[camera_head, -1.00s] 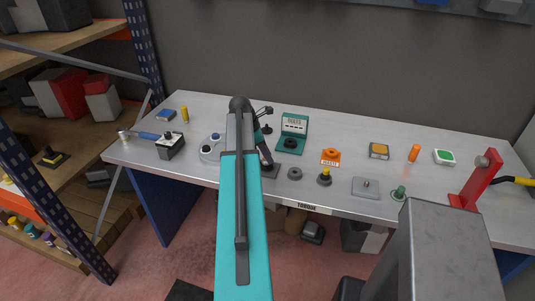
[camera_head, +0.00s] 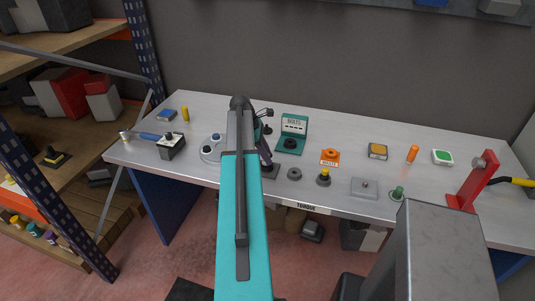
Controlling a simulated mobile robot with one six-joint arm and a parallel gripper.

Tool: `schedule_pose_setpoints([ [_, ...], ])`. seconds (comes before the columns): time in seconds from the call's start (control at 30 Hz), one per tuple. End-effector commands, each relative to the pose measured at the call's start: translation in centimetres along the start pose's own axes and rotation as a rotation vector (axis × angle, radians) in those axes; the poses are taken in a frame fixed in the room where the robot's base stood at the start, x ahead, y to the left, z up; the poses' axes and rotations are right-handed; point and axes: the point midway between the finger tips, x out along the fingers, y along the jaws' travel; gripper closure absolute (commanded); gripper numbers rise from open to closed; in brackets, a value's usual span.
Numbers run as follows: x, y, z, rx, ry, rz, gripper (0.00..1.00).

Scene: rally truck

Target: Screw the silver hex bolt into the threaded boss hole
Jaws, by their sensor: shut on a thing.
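My gripper (camera_head: 266,161) hangs over a small dark block (camera_head: 270,172) near the bench's front edge, just right of my teal and dark arm. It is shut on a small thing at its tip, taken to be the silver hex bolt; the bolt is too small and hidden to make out. The threaded boss hole cannot be made out either. A flat grey plate (camera_head: 357,189) with a small stub in its middle lies further right, apart from my gripper. A teal box labelled BOLTS (camera_head: 293,124) stands behind and to the right of my gripper.
A red stand (camera_head: 473,183) is at the right end. A switch box (camera_head: 172,147) is left of my arm. Bare bench shows between these things.

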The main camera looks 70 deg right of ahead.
Motion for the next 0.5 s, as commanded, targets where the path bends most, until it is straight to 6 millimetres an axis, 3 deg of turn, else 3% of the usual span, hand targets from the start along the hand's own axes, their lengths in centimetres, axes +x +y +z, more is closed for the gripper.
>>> schedule_pose_setpoints([
  [0.5, -0.17, 0.08, -0.16, 0.065, 0.004, -0.028, 0.99],
])
